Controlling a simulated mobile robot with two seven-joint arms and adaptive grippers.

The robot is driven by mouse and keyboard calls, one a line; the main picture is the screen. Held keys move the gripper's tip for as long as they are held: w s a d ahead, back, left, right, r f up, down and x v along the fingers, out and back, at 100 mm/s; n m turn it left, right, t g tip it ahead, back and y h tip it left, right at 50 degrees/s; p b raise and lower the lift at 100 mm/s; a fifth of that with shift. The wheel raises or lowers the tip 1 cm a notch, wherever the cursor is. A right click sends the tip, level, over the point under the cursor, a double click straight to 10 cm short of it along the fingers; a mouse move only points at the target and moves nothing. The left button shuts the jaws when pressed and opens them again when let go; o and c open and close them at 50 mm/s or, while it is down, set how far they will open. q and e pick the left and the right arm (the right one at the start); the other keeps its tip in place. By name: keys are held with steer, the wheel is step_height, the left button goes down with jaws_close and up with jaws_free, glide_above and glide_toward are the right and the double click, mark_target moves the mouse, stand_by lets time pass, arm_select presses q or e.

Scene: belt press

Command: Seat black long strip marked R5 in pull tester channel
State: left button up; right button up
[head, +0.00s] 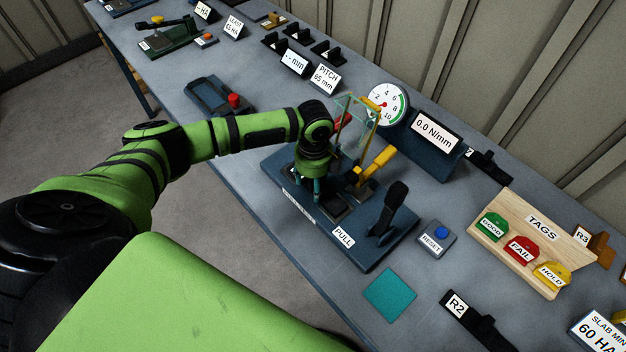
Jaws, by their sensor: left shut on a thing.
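The pull tester is a dark blue base marked PULL (375,240) with a clear guard, a yellow clamp (378,165) and a black lever (392,205). My left gripper (318,188) points down over the left part of this base, beside the grey channel area. It is shut on a dark piece that is mostly hidden by the fingers and wrist. No R5 mark can be read, and I cannot tell whether the piece touches the channel. My right gripper is not in view.
A round gauge (387,103) and a 0.0 N/mm display (434,134) stand behind the tester. A RESET button box (436,238), a teal pad (390,294), a black R2 strip (478,322) and a wooden TAGS board (515,225) lie to the right.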

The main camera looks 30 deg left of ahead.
arm_select(q)
steer(key=shift+s+f+p, duration=0.1)
steer(key=shift+s+p, duration=0.05)
steer(key=shift+p, duration=0.15)
steer(key=shift+f, duration=0.2)
stand_by(0.8)
